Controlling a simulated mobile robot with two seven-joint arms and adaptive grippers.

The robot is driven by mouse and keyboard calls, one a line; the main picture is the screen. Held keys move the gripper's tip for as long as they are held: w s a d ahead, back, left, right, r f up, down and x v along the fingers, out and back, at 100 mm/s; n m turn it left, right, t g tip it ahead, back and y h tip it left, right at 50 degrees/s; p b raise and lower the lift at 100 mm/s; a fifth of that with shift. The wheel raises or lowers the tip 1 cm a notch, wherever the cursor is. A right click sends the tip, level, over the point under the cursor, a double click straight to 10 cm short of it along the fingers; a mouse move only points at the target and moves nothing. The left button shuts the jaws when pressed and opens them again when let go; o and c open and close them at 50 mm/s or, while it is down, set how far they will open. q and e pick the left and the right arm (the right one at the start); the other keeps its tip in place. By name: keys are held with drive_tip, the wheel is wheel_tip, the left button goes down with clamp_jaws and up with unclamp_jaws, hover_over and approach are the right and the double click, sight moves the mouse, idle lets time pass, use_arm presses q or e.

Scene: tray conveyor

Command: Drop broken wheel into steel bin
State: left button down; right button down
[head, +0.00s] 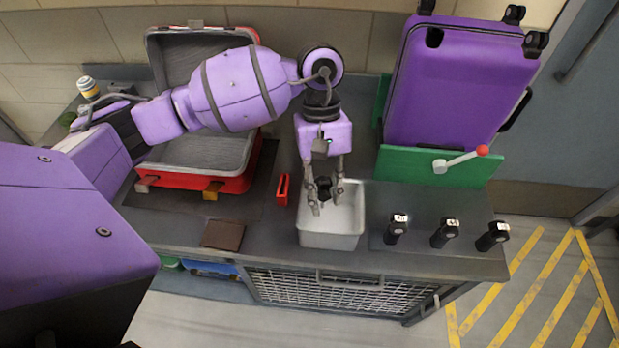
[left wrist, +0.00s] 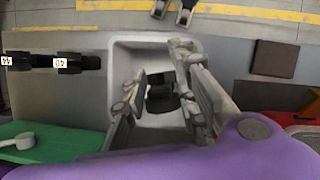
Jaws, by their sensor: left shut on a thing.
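My left gripper (head: 326,193) points down over the steel bin (head: 331,241), a small light-grey open box at the front of the bench. It is shut on the broken wheel (head: 324,184), a small black piece between its fingers. In the left wrist view the wheel (left wrist: 161,92) shows dark between the two fingers, with the bin (left wrist: 126,62) around it. The fingers hide part of the wheel, and I cannot tell its exact height above the bin floor. Two dark fingertips at the top edge of the left wrist view look like my right gripper (left wrist: 172,12), apart and empty.
An open red suitcase (head: 205,184) lies left, behind my left arm. Several black wheels (head: 443,234) stand right of the bin. A brown plate (head: 223,235) lies left.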

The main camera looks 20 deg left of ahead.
use_arm(q)
drive_tip(key=shift+w+r, duration=0.1)
drive_tip(key=shift+r, duration=0.05)
drive_tip(key=c, duration=1.4)
unclamp_jaws()
drive_tip(key=shift+o, duration=0.5)
use_arm(e)
drive_tip(key=shift+s+a+f, duration=0.1)
drive_tip(key=shift+s+a, duration=0.05)
use_arm(q)
drive_tip(key=v, duration=1.2)
use_arm(e)
drive_tip(key=shift+s, duration=0.1)
